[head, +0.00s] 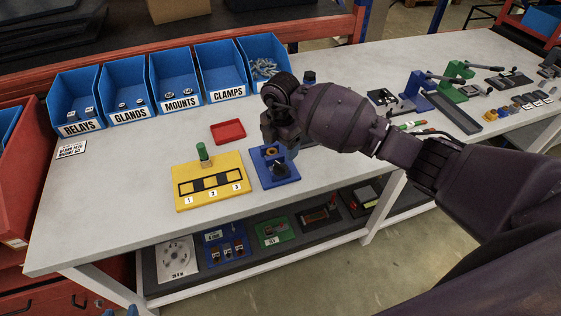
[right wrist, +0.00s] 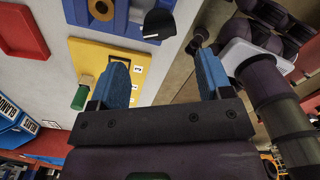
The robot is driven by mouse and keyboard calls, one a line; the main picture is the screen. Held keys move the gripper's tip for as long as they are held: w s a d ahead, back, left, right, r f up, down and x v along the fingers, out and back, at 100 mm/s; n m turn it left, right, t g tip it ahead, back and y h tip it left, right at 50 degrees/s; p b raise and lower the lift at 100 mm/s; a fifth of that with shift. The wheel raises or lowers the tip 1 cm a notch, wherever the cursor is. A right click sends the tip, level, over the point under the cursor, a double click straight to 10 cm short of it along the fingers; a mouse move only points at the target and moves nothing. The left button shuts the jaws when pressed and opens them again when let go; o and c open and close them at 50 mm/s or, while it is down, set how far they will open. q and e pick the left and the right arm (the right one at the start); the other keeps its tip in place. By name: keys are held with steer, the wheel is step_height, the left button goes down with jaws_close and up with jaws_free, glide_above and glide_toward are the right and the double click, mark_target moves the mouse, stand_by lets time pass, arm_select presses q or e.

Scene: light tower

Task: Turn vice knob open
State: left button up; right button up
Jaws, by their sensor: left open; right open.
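The blue vice (head: 282,182) stands on the bench just right of the yellow board. Its black knob (head: 280,168) faces the front. In the right wrist view the black knob (right wrist: 158,23) has a white mark and lies beyond the gap between the fingers, apart from them. My right gripper (head: 279,143) is above and behind the vice in the head view, partly hiding it. In the right wrist view its blue-padded fingers (right wrist: 162,72) are wide apart and empty. My left gripper (head: 121,311) shows only as blue tips at the bottom edge, open and clear of the bench.
The yellow board (head: 218,200) with a green peg (head: 202,152) is close on the left of the vice. A red tray (head: 228,131) lies behind it. Blue bins (head: 122,112) line the back. Bare bench is free at the left. A lower shelf holds several boards.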

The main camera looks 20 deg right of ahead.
mark_target(281, 164)
step_height(281, 164, down, 7)
steer(key=shift+f, duration=0.1)
stand_by(0.3)
steer(key=c, duration=0.9)
